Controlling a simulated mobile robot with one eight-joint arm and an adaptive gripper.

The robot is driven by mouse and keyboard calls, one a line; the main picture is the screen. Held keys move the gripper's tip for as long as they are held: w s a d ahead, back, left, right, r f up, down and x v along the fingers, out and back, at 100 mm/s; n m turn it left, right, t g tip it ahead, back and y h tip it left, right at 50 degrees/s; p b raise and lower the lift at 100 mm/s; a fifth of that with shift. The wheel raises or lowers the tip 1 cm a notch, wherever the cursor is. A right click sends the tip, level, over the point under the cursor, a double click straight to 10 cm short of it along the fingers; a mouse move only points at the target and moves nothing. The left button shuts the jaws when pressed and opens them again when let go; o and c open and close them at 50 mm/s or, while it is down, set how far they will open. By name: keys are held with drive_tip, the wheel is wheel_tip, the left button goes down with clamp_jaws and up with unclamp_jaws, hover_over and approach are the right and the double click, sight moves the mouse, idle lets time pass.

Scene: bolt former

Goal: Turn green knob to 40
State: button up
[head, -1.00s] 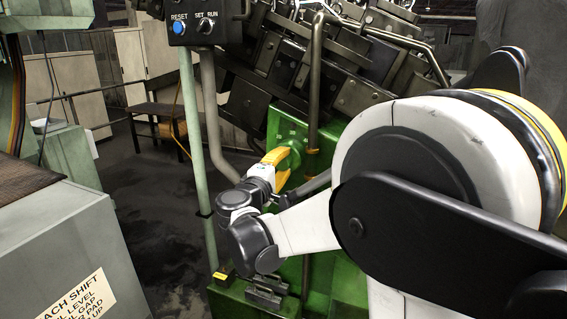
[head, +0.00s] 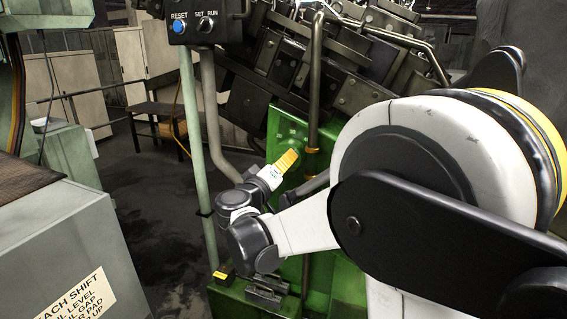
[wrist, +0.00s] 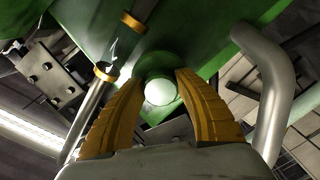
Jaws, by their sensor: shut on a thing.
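The green knob (head: 297,147) is on the green machine panel in the head view, mostly behind my yellow fingers. In the wrist view the green knob (wrist: 152,62) shows between and beyond the fingertips, with a pale round end (wrist: 160,92) facing the camera. My gripper (head: 287,160) reaches it from the lower left. In the wrist view my gripper (wrist: 163,82) has one yellow finger on each side of the knob, shut on it. No scale or number on the knob can be read.
A control box with a blue RESET button (head: 180,26) and a SET/RUN switch (head: 206,24) hangs at the upper left. A pale green post (head: 197,150) stands left of the gripper. A vertical pipe (head: 314,90) runs close to the right of the knob.

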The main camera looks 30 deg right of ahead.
drive_tip(key=shift+m, duration=0.3)
drive_tip(key=o, duration=1.2)
drive_tip(key=v, duration=1.2)
drive_tip(key=shift+s, duration=0.1)
